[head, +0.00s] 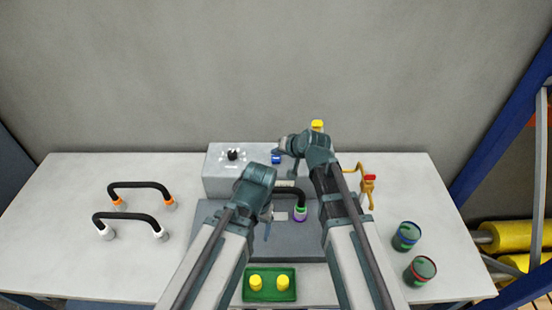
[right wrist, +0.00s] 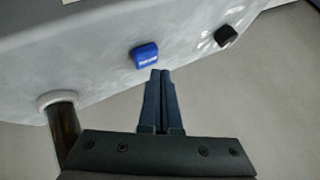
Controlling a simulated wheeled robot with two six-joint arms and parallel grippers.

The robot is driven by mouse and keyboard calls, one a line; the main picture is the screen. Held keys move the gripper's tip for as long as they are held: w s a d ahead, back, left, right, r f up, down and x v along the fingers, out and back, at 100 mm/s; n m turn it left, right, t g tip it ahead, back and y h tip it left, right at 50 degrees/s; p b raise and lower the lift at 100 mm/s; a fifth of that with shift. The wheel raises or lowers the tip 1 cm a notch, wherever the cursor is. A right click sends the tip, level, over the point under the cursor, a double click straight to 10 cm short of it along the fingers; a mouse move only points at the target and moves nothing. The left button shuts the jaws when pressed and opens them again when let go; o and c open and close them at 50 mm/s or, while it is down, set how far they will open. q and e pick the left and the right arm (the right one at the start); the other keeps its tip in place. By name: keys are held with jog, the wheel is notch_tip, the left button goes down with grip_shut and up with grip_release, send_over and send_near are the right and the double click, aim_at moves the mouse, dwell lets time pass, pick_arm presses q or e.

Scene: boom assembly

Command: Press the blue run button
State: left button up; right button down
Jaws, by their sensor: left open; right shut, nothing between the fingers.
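The blue run button (head: 276,158) sits on the front of the grey control box (head: 218,172). In the head view my right gripper (head: 284,145) is beside the button. My left gripper (head: 266,216) is lower, over the grey fixture near a black hose; its fingers are partly hidden by my arm.
A black knob (head: 233,154) is on the control box, with a yellow part (head: 317,125) behind. Two black hoses (head: 140,185) (head: 130,217) lie left. A green tray (head: 270,296) holds yellow pieces in front. Two cans (head: 406,235) (head: 420,270) stand right.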

aim_at(277, 161)
pick_arm(q)
jog(key=shift+f, duration=0.35)
pick_arm(e)
jog(key=shift+f, duration=0.35)
pick_arm(q)
jog(key=shift+f+b, duration=0.55)
jog(key=shift+b, duration=0.25)
pick_arm(e)
jog(key=shift+f, duration=0.55)
pick_arm(q)
jog(key=shift+r, duration=0.15)
pick_arm(e)
jog(key=shift+r, duration=0.15)
pick_arm(q)
jog(key=shift+r+p, duration=0.8)
jog(key=shift+p, duration=0.15)
pick_arm(e)
jog(key=shift+r, duration=0.85)
pick_arm(q)
jog(key=shift+r, duration=0.1)
pick_arm(e)
notch_tip(277, 161, up, 5)
jog(key=p, duration=0.5)
pick_arm(q)
notch_tip(277, 161, up, 5)
jog(key=shift+f, duration=0.1)
